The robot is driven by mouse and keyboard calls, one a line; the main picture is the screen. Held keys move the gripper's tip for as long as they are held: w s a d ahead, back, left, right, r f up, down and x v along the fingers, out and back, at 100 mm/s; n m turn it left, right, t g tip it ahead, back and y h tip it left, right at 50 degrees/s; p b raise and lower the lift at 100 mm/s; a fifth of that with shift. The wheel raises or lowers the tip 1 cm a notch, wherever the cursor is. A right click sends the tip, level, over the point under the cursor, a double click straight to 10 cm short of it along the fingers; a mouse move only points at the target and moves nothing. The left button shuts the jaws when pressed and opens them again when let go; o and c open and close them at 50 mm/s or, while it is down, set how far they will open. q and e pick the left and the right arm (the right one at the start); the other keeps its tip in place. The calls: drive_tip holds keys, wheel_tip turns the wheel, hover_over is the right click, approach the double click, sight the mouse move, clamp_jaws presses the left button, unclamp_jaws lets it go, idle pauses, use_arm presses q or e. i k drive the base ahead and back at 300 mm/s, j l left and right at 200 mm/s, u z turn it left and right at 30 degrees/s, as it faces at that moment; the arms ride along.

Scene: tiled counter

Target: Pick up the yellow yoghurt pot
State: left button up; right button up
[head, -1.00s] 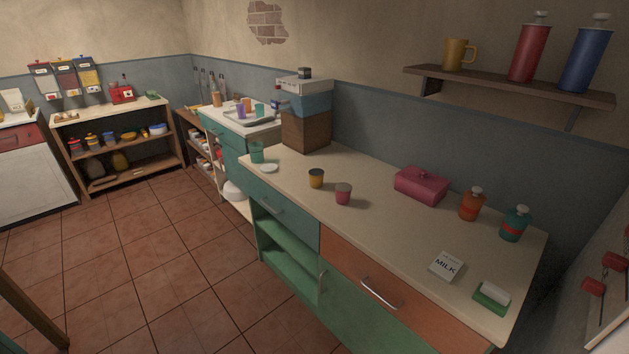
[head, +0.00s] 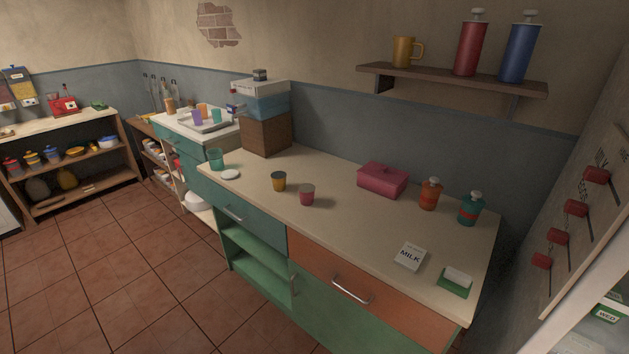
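The yellow yoghurt pot (head: 279,182) stands upright on the cream counter top (head: 345,222), with a dark top. A pink pot (head: 307,195) of similar shape stands close to its right and nearer the front edge. Neither of my grippers shows in the head view.
A white disc (head: 231,174) and a green cup (head: 216,159) are to the left, a brown box (head: 266,134) behind. The counter's front middle is clear.

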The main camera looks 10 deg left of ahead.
sight(278, 178)
drive_tip(key=i+j+z, duration=0.25)
drive_tip(key=j, duration=0.15)
drive_tip(key=i+j+z, duration=0.1)
drive_tip(key=j+z, duration=0.2)
drive_tip(key=j, duration=0.15)
drive_tip(key=j+z, duration=0.25)
drive_tip(key=j, duration=0.2)
drive_tip(key=i+j+z, duration=0.25)
drive_tip(key=j, duration=0.25)
drive_tip(key=k+l, duration=0.05)
drive_tip(key=k, duration=0.05)
